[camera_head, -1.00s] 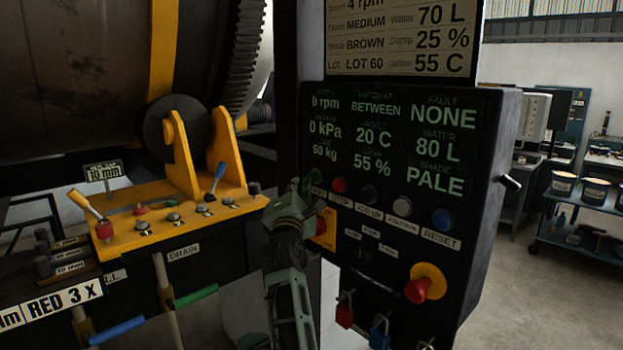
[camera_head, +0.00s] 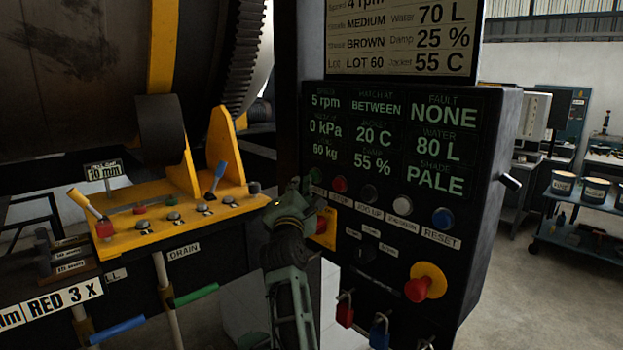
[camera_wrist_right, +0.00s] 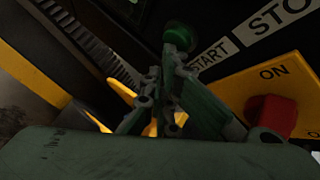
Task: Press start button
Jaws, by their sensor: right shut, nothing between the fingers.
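The green start button (camera_wrist_right: 181,37) shows at the top of the right wrist view, beside its START label (camera_wrist_right: 216,54). In the head view the button (camera_head: 316,177) is partly hidden by my right gripper (camera_head: 304,187), at the left edge of the black control panel (camera_head: 470,262). My right gripper (camera_wrist_right: 174,60) is shut and empty, with its tips right at the green button. I cannot tell whether they touch it. The panel's display (camera_head: 395,135) reads 5 rpm and fault NONE. My left gripper is not in view.
A red knob on a yellow plate (camera_head: 322,226) sits just below my right gripper. A red emergency stop (camera_head: 420,287) is lower right, and padlocks (camera_head: 345,310) hang below. A yellow lever console (camera_head: 180,217) and a large drum (camera_head: 70,75) stand left.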

